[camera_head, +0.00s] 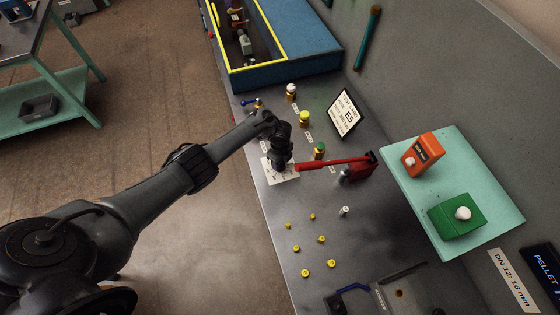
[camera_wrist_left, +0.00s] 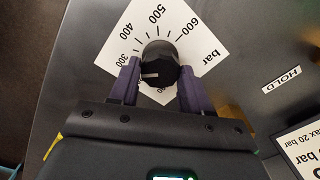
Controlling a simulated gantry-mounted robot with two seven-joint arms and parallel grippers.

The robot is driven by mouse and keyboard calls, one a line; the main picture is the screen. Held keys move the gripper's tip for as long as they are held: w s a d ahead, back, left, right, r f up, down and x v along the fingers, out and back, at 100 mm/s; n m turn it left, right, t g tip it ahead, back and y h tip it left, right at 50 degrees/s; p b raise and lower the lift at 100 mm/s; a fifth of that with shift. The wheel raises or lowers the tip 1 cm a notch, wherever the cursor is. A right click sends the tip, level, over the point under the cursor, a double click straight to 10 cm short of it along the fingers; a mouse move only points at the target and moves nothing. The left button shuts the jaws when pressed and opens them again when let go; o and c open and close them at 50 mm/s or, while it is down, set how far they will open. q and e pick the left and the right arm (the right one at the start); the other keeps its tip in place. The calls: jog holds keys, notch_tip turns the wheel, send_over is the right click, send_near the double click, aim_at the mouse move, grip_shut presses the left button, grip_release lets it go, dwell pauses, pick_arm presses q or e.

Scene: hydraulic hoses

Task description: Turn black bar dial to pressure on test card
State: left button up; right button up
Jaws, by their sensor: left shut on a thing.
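The black bar dial (camera_wrist_left: 160,64) shows in the left wrist view on a white scale card (camera_wrist_left: 196,42) marked 300, 400, 500, 600 and bar. A pale pointer line on the knob points left, toward the side of the 300 mark. My left gripper (camera_wrist_left: 157,80) is shut on the knob, one finger on each side. In the head view my left gripper (camera_head: 281,164) hides the knob and covers part of the scale card (camera_head: 286,176). My right gripper is not in view.
A red-handled lever (camera_head: 335,163) lies just right of the gripper. Capped fittings (camera_head: 304,119) stand behind it. Several yellow caps (camera_head: 321,239) lie in front. A green shelf (camera_head: 450,180) holds an orange and a green box. A yellow-rimmed blue tray (camera_head: 290,72) is at the back.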

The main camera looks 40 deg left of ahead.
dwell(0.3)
pick_arm(q)
jog(key=o, duration=1.1)
jog(key=shift+c, duration=0.2)
notch_tip(320, 180, up, 11)
jog(key=p, duration=0.3)
jog(key=shift+s, duration=0.1)
